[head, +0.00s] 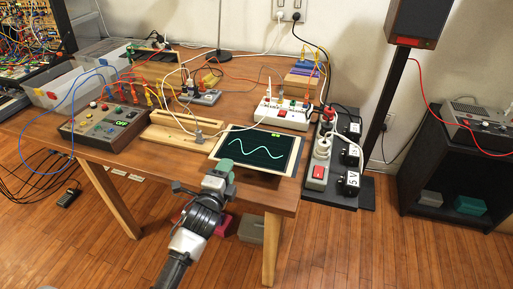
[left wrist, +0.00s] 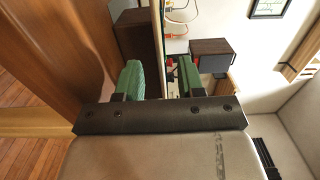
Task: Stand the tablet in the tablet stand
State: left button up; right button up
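The tablet (head: 256,150), pale-framed with a wave on its dark screen, lies face up at the table's front edge. Its near side seems to stick out past the edge. The wooden tablet stand (head: 172,136), a low block with a long slot, is just left of it; no tablet is in the slot. My left gripper (head: 222,170), with green fingertips, is at the tablet's near left corner. In the left wrist view the tablet shows edge-on as a thin strip (left wrist: 158,35) between the open fingers (left wrist: 160,82), with gaps on both sides. My right gripper is not in view.
Several cables cross the wooden table (head: 130,158).

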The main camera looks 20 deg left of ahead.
pick_arm(q)
jog(key=w, duration=0.4)
jog(key=shift+w, duration=0.3)
grip_shut()
jog(key=shift+r, duration=0.1)
